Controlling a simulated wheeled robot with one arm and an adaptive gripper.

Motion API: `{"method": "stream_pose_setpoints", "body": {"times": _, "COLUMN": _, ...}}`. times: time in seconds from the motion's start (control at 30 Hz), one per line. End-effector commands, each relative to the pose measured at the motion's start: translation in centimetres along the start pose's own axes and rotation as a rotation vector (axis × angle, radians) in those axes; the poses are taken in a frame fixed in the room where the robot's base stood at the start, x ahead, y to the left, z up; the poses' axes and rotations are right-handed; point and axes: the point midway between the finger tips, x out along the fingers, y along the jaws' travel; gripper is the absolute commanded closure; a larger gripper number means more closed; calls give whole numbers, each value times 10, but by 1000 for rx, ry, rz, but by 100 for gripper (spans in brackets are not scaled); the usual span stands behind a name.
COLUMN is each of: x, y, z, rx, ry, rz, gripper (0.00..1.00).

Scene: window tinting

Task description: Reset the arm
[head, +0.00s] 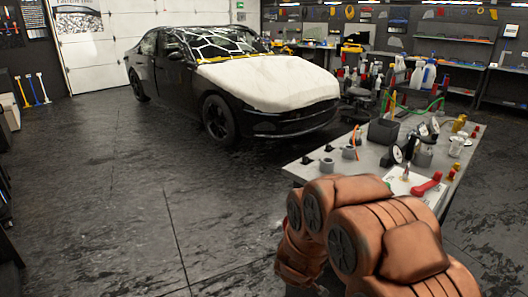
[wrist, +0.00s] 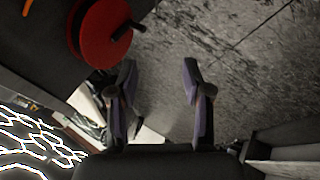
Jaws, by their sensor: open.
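My arm is folded in the lower right of the head view, its brown links close to the camera. My gripper is not visible there. In the wrist view my gripper (wrist: 158,75) is open, its two dark fingers well apart. Nothing sits between the fingers; only the grey floor (wrist: 225,45) shows behind them. A red round reel (wrist: 95,32) with a black knob lies on a dark surface to the upper left of the fingers, apart from them.
A workbench (head: 300,168) with bottles, grey rolls and a red-handled tool (head: 426,186) stands close behind my arm. A black car (head: 185,85) with a white cover (head: 265,82) on its hood is farther back. The dark floor (head: 110,190) at left is clear.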

Motion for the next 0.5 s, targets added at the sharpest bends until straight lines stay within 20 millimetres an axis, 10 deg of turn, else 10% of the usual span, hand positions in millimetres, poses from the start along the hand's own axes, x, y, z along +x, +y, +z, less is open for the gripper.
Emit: {"method": "stream_pose_setpoints", "body": {"times": 0.5, "x": -148, "y": -19, "z": -6, "rx": 340, "ry": 21, "rz": -375, "gripper": 50}}
